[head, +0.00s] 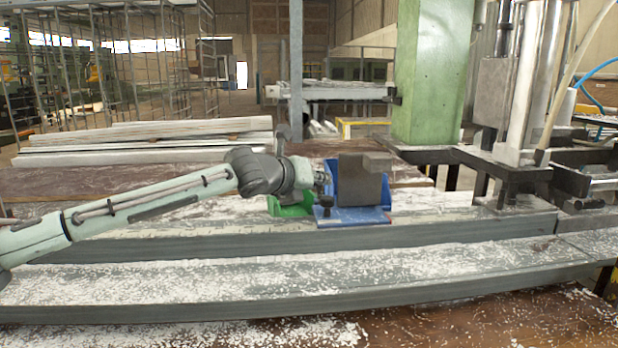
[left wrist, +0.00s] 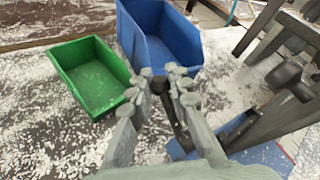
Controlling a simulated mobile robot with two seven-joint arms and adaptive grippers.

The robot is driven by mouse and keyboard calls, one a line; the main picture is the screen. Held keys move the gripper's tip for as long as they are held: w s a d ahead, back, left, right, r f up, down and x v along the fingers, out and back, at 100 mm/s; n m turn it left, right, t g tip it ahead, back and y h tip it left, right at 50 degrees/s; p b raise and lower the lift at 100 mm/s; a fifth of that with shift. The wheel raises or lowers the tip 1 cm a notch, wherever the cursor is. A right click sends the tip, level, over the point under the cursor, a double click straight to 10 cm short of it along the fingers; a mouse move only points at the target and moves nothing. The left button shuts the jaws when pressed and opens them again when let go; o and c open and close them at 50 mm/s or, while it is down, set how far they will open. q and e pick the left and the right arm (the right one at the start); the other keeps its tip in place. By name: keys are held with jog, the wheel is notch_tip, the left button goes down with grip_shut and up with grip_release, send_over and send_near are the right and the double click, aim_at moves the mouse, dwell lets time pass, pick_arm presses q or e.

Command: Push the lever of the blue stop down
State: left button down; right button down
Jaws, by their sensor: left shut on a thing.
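The blue stop (head: 352,219) stands on the grey profile bench in the head view, its flat blue base under a dark grey block (head: 364,180). Part of its blue base (left wrist: 262,154) also shows at the lower right of the left wrist view. The dark lever (left wrist: 172,110) slants up from the base and has a rounded knob at its upper end. My left gripper (head: 322,182) is at the left side of the stop. In the left wrist view its two fingers (left wrist: 160,82) are shut on the lever, one on each side just below the knob.
A green bin (left wrist: 98,88) and a blue bin (left wrist: 165,45) stand close beyond the fingers. Dark metal parts (left wrist: 285,75) rise at the right of the left wrist view. A green column (head: 432,75) and machine stand to the right. Pale chips litter the bench.

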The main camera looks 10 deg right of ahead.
pick_arm(q)
jog(key=shift+w+f+n+g, duration=0.25)
jog(key=shift+f+n+g, duration=0.2)
jog(key=shift+g, duration=0.25)
jog(key=shift+w+f+n+g+y, duration=0.1)
jog(key=shift+f+n+g+y, duration=0.45)
jog(key=shift+f+g, duration=0.65)
jog(key=shift+r+g, duration=0.2)
jog(key=shift+g, duration=0.1)
jog(key=c, duration=1.4)
grip_release()
jog(key=v, duration=1.2)
